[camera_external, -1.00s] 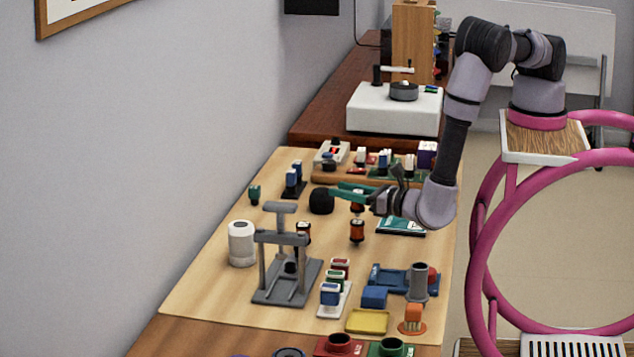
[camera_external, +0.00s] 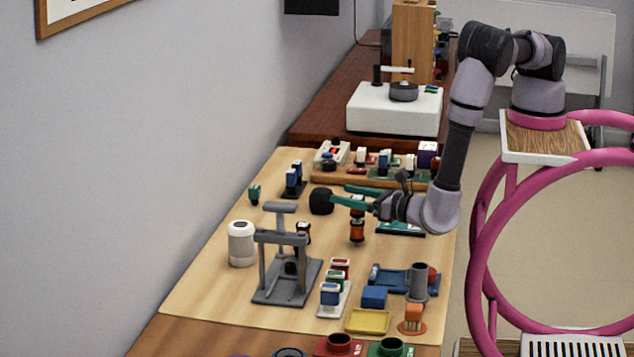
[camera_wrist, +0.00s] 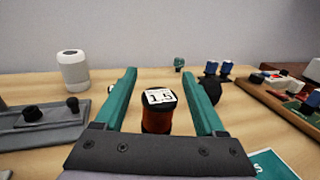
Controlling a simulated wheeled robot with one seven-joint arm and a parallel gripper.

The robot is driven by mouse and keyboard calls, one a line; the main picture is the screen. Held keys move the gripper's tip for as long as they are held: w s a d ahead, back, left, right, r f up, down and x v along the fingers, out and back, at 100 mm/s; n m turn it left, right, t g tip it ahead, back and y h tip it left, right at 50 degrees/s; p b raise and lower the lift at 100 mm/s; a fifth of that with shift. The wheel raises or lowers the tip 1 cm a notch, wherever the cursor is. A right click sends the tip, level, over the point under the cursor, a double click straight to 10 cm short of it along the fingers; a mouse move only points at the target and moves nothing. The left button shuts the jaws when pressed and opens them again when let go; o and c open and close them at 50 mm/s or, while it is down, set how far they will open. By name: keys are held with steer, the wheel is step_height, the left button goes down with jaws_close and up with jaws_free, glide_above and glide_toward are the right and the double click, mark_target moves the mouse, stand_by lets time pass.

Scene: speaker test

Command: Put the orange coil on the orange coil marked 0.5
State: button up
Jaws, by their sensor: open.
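An orange-brown coil (camera_wrist: 157,120) with a white top label reading 1.5 stands upright between my fingers in the wrist view. It also shows below the fingers in the external view (camera_external: 357,231). My gripper (camera_wrist: 158,72) is open, with one teal finger on each side of this coil and gaps visible on both sides. My gripper (camera_external: 341,194) also shows in the external view, low over the table. A second dark orange coil (camera_external: 303,230) stands to the left, beside the grey press; its marking cannot be read. No label reading 0.5 is legible.
A grey press (camera_external: 287,284) and a white canister (camera_external: 241,244) stand left of my gripper. A black rounded object (camera_external: 321,201) is close to the fingertips. Blue-capped parts (camera_external: 293,178) stand behind. A teal booklet (camera_external: 402,229) lies under my wrist.

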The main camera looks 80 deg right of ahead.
steer(key=v, duration=1.1)
steer(key=w+d+r+m+g+h, duration=0.25)
steer(key=d+r+m+g, duration=0.45)
steer(key=d+r+m, duration=0.35)
steer(key=w+d+r+m+g+h, duration=0.1)
steer(key=w+d+r+m+g, duration=0.2)
steer(key=d+r+m+g, duration=0.65)
steer(key=s+d+r+m+t+y, duration=0.3)
steer(key=s+d+r+m+y, duration=0.2)
steer(key=s+d+r+m, duration=0.3)
steer(key=s+d+r+m+t+y, duration=0.3)
steer(key=s+d+r+m+y, duration=0.3)
steer(key=d+r, duration=0.5)
step_height(320, 180, up, 3)
steer(key=s+m, duration=0.2)
steer(key=shift+s+r+m, duration=0.25)
steer(key=shift+s+m, duration=0.05)
steer(key=shift+s, duration=0.05)
